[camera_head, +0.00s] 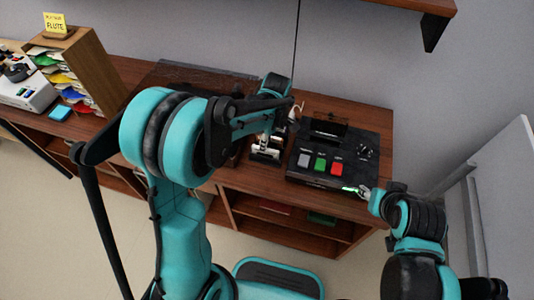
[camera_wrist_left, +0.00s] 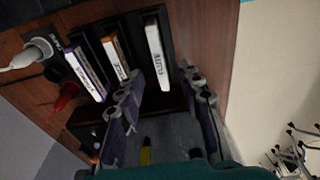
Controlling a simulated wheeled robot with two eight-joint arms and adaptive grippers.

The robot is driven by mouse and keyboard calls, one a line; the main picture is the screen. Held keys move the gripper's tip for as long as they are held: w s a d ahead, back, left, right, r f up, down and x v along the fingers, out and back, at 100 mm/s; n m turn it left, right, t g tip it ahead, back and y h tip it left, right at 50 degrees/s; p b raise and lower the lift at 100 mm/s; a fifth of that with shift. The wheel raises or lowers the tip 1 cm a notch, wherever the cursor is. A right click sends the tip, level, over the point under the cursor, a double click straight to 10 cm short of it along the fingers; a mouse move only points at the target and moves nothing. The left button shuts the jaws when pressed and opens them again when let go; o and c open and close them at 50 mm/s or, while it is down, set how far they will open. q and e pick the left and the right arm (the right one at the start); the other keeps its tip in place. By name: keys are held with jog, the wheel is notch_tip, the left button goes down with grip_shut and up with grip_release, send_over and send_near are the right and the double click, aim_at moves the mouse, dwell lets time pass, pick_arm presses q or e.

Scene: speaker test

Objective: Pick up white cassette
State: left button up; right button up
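In the left wrist view, the white cassette (camera_wrist_left: 157,53) stands in a slot of a black rack (camera_wrist_left: 113,24), its narrow edge facing the camera. My left gripper (camera_wrist_left: 162,76) is open, with its fingers apart and the white cassette's lower part between their tips in the picture. I cannot tell whether they touch it. In the head view my left gripper (camera_head: 268,148) is over the rack area, and my arm hides much of it. My right gripper (camera_head: 364,192) is small at the front right corner of the black button device; its finger state is unclear.
An orange-labelled cassette (camera_wrist_left: 115,55) and a purple-edged cassette (camera_wrist_left: 86,73) stand beside the white one. The black device (camera_head: 345,150) has grey, green and red buttons. A white plug-like item (camera_wrist_left: 30,54) and a red item (camera_wrist_left: 66,95) lie nearby. A paper organiser (camera_head: 97,75) stands left.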

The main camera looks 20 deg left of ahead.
pick_arm(q)
notch_tip(320, 180, down, 5)
jog(key=shift+f+b, duration=0.1)
jog(key=shift+b, duration=1.05)
grip_shut()
notch_tip(320, 180, up, 10)
jog(key=p, duration=0.3)
jog(key=shift+p, duration=0.4)
